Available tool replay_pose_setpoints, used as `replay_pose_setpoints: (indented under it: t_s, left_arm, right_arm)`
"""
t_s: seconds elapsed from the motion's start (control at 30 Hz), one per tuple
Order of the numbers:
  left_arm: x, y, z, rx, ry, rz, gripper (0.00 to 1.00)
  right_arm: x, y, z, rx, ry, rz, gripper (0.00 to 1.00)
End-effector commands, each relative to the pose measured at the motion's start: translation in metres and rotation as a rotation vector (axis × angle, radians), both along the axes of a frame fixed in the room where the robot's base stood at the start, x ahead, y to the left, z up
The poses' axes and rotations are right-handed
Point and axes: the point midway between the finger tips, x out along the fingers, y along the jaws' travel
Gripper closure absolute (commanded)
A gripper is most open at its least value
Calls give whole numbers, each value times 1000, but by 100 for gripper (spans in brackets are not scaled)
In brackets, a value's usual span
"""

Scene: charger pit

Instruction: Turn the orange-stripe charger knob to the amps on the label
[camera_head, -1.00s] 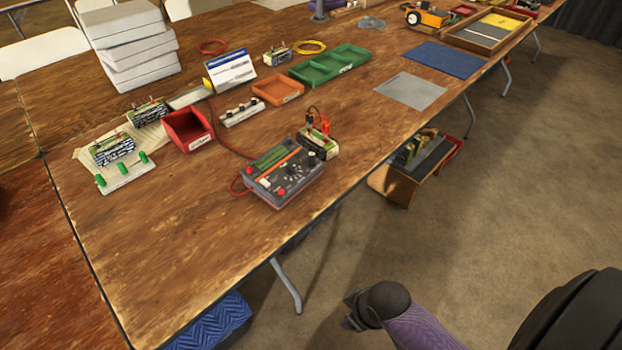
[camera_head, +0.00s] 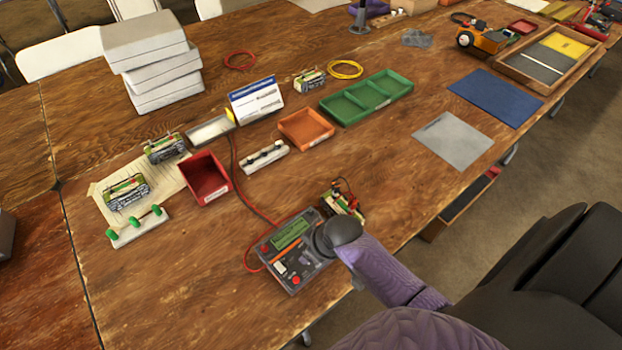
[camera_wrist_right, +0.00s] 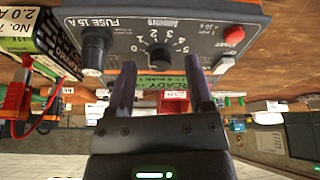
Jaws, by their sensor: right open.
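The charger (camera_head: 290,228) is a dark box with a green display and an orange stripe, near the table's front edge. In the right wrist view its panel appears upside down, with a dark knob (camera_wrist_right: 160,62) ringed by amp numbers. The knob's exact setting is unclear. My right gripper (camera_wrist_right: 161,85) is open, its two fingers on either side of the knob; contact is not clear. In the head view my right wrist hides the knob and fingers. A battery (camera_head: 347,200) beside the charger has a label (camera_wrist_right: 20,42) that seems to read 2.0 A.
A red wire runs behind the charger. A white terminal strip (camera_head: 264,157), orange tray (camera_head: 306,127), green tray (camera_head: 366,98) and red bin (camera_head: 208,177) stand further back. A fuse knob (camera_wrist_right: 95,55) and red start button (camera_wrist_right: 233,35) flank the dial. The left front table is clear.

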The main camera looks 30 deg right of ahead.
Motion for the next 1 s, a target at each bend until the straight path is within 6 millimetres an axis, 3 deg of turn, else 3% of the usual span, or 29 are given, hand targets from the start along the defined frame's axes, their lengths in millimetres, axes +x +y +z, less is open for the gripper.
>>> replay_pose_setpoints:
  t_s: [0.37, 0.67, 1.0]
  left_arm:
    - [0, 0, -3, 0, 1, 0, 41]
    - [0, 0, -3, 1, 1, 0, 41]
    - [0, 1, 0, 1, -1, -1, 41]
  right_arm:
    - [3, 1, -5, 0, 0, 0, 35]
    - [3, 1, -5, 0, 0, 0, 99]
    - [3, 1, -5, 3, 1, -15, 100]
